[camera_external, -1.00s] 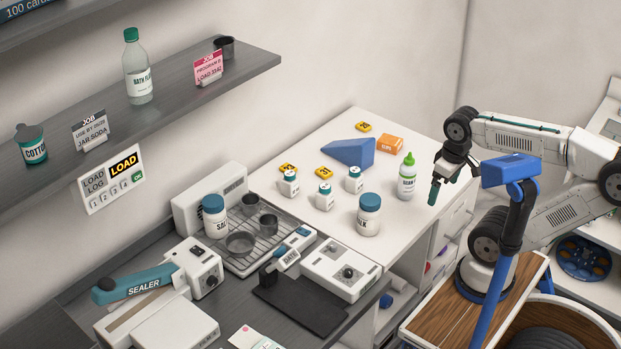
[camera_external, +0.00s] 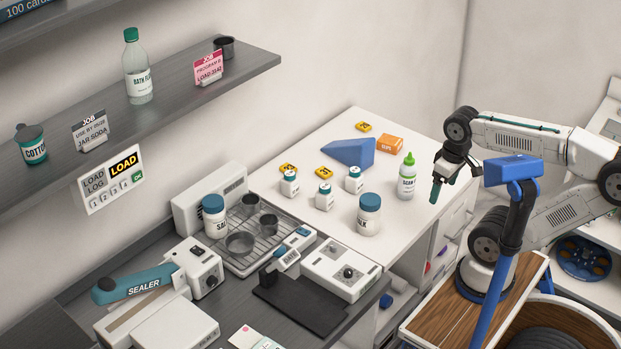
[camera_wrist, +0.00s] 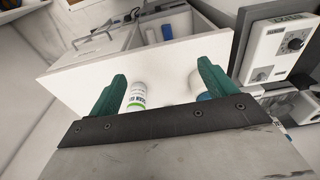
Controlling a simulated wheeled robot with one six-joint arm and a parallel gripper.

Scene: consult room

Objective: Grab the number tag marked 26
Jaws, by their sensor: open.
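My gripper (camera_external: 436,192), with green fingers, hangs at the right edge of the white table, beside the green-capped bottle and away from all the tags. In the wrist view my gripper (camera_wrist: 162,72) is open and empty, its fingers wide apart. No tag shows in that view.
The green-capped bottle (camera_external: 407,178), a blue wedge (camera_external: 350,152), an orange box (camera_external: 390,144), several small teal-capped jars and a larger blue-capped jar (camera_external: 368,216) stand on the white table (camera_external: 285,208).

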